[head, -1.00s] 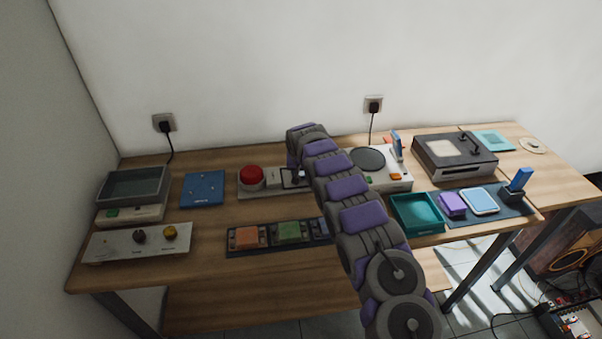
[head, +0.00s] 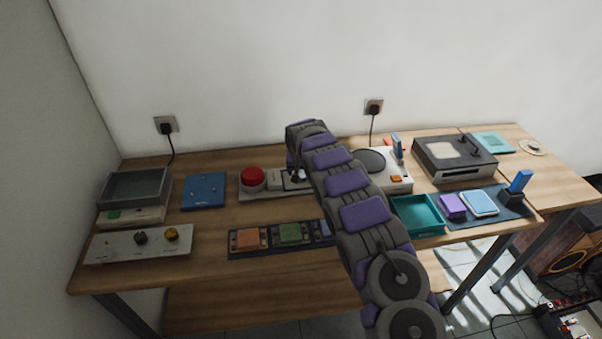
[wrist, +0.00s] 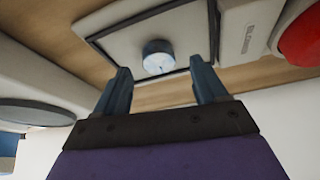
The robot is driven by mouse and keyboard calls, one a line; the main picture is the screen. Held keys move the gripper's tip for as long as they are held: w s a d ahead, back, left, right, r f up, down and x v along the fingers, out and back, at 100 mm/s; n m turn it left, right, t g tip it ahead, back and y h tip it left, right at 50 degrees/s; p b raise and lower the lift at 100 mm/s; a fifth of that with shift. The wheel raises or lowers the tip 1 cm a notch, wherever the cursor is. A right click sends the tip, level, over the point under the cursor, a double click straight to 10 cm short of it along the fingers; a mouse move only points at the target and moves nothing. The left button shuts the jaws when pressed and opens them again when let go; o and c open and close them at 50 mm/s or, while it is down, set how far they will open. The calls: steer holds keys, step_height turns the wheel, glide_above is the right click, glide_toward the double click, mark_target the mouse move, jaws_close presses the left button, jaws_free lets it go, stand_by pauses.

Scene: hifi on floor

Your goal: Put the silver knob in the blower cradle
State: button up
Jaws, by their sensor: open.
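A small round knob with a pale silvery face (wrist: 157,57) sits on a light panel with a black border (wrist: 110,33) in the wrist view. My gripper (wrist: 164,88) is open, its two blue fingers apart and empty, with the knob beyond the fingertips and roughly between them. In the head view my gripper (head: 297,178) is over the bordered panel, largely hidden by my arm, and the knob cannot be made out. I cannot tell for sure which thing is the blower cradle; a dark holder with a blue piece (head: 519,182) stands at the right.
A red button (head: 252,176) is left of the panel. A white device with a dark disc (head: 369,160) is to its right. Colored blocks on a dark strip (head: 289,234) lie in front. A teal tray (head: 416,213) and a player-like box (head: 453,157) are further right.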

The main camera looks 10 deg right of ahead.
steer(key=p+v, duration=0.1)
steer(key=v, duration=0.8)
steer(key=shift+p, duration=0.35)
steer(key=s+d+r+g, duration=0.1)
steer(key=s+d+r, duration=0.1)
steer(key=s+r, duration=0.5)
steer(key=s+d+r+g+h, duration=0.1)
steer(key=s+d+r, duration=0.1)
steer(key=s, duration=0.9)
steer(key=s+d+r+g, duration=0.1)
steer(key=s+d+r, duration=0.1)
steer(key=s+r, duration=0.45)
steer(key=s+a+f+n+g+y, duration=0.1)
steer(key=s+a+f, duration=0.1)
steer(key=s, duration=1.6)
steer(key=s+a+f+n+g, duration=0.1)
steer(key=s+a+g, duration=0.1)
steer(key=s, duration=1.6)
steer(key=shift+a+f+y, duration=0.4)
steer(key=shift+a, duration=0.2)
